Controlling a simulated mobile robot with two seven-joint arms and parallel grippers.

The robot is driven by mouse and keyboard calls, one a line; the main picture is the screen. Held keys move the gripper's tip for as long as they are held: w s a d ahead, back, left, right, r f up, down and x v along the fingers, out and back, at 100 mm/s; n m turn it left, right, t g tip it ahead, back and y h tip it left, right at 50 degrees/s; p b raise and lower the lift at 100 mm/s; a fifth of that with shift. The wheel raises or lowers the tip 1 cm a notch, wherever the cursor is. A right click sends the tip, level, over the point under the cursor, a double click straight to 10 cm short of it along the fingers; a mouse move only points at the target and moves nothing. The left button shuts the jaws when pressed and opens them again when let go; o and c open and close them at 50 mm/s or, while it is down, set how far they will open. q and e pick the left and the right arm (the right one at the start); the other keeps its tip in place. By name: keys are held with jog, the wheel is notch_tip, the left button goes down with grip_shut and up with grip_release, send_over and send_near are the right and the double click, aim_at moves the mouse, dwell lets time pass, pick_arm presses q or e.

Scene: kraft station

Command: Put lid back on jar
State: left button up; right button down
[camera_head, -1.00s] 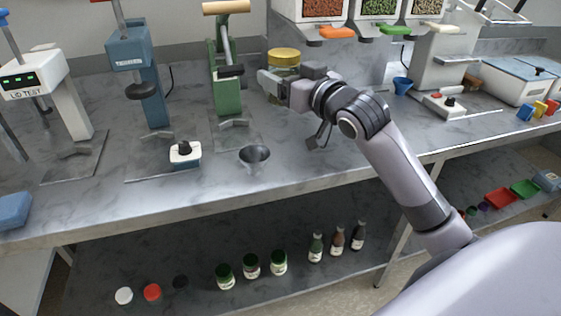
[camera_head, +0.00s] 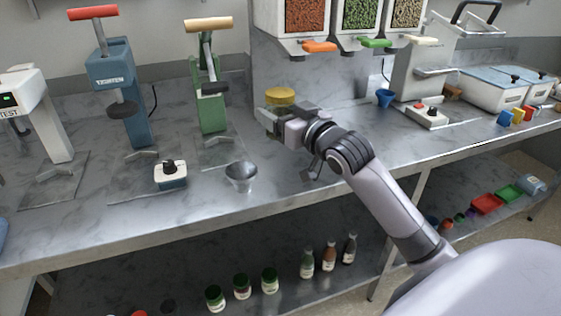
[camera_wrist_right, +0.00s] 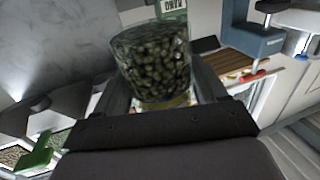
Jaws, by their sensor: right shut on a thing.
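A glass jar full of dark olive-green pieces (camera_wrist_right: 155,60) is between the fingers of my right gripper (camera_head: 272,121) in the head view. The right wrist view shows both fingers of the right gripper (camera_wrist_right: 162,75) along the jar's sides. A yellow lid-like top (camera_head: 280,97) shows above the gripper in the head view. Whether it is seated on the jar is not clear. A yellowish patterned band (camera_wrist_right: 163,104) shows at the jar's near end in the wrist view. The gripper hides most of the jar in the head view. My left gripper is not in view.
A green press (camera_head: 211,110) and a blue press (camera_head: 121,75) stand left of the jar. A metal funnel-like cup (camera_head: 241,177) and a small box with a black knob (camera_head: 171,175) stand near the front edge. Dispensers (camera_head: 305,15) hang behind. Bottles (camera_head: 329,257) stand on the lower shelf.

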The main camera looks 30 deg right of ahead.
notch_tip(320, 180, down, 7)
dwell(0.3)
jog(key=shift+f+b, duration=0.45)
jog(key=shift+f, duration=1.65)
jog(key=shift+f, duration=0.15)
jog(key=shift+c, duration=0.3)
grip_release()
jog(key=s, duration=1.2)
jog(key=shift+d, duration=0.15)
